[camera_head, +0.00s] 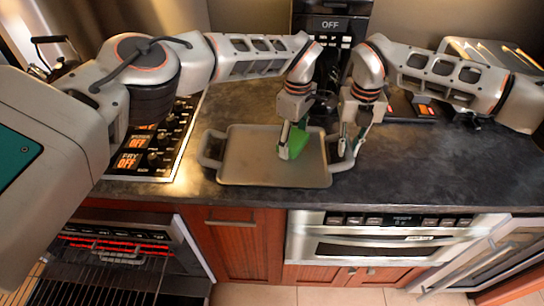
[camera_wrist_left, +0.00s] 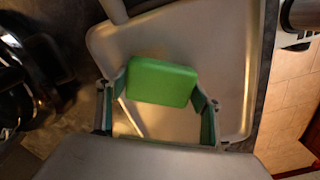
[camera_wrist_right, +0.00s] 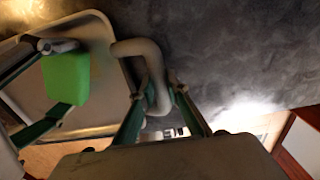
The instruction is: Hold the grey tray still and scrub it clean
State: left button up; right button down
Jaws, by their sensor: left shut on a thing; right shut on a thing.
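The grey tray (camera_head: 240,160) lies flat on the dark counter, with a loop handle at its left and right ends. My left gripper (camera_head: 289,150) is shut on a green sponge (camera_head: 298,143) over the right part of the tray. The sponge also shows between the fingers in the left wrist view (camera_wrist_left: 162,81); whether its underside touches the tray is hard to tell. My right gripper (camera_head: 346,150) is at the tray's right handle. In the right wrist view its fingers (camera_wrist_right: 160,95) are around the handle (camera_wrist_right: 150,60).
The stove control panel (camera_head: 155,145) is left of the tray. A coffee machine (camera_head: 330,40) stands behind. The counter right of the tray (camera_head: 430,165) is clear.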

pick_arm(q)
jog(key=shift+s+d+r, duration=0.15)
jog(key=shift+s+d, duration=0.15)
jog(key=shift+s, duration=0.1)
jog(key=shift+a, duration=1.05)
jog(key=shift+w+d+f, duration=0.15)
jog(key=shift+d+f, duration=0.05)
jog(key=shift+d, duration=1.75)
jog(key=shift+a+r, duration=0.15)
jog(key=shift+a, duration=1.9)
